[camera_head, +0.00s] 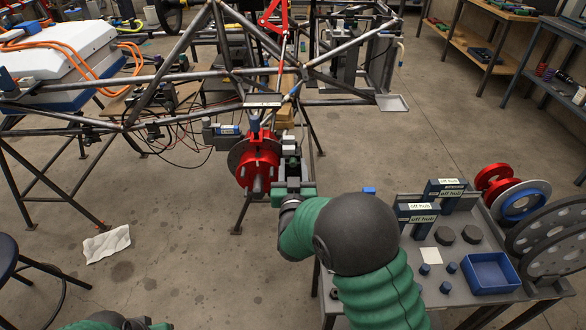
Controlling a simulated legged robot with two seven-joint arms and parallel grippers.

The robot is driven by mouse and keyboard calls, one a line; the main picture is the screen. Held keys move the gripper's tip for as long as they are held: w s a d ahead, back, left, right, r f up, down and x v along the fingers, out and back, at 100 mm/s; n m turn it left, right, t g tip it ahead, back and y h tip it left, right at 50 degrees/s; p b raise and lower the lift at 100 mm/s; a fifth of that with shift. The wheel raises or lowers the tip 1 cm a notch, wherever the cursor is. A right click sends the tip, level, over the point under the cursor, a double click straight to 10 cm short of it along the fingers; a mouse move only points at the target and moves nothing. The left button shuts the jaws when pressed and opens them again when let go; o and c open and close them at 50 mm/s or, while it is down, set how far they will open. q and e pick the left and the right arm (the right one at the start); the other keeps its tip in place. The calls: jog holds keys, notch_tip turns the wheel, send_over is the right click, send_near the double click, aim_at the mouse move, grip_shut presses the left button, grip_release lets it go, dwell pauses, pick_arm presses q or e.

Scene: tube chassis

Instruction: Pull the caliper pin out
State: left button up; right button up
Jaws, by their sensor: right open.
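A red hub (259,163) with a grey brake disc (237,160) behind it is mounted at the near end of the tube chassis (215,72). My right gripper (290,158) is just right of the hub, with its fingers pointing away from me. It is open. Dark and light grey blocks lie at its fingertips, close to the disc's right side; which of them is the caliper is hard to tell. I cannot make out the caliper pin, which is too small or hidden by the gripper. Part of my left arm shows at the bottom left edge, but its gripper is outside the picture.
A grey cart (445,300) at the right bears a blue tray (490,272), labelled dark stands (417,219), red and blue rings and large discs. Loose cables hang under the chassis. A white cloth (106,244) lies on the floor.

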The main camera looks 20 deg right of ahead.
jog(key=shift+a, duration=0.1)
grip_shut()
dwell(1.3)
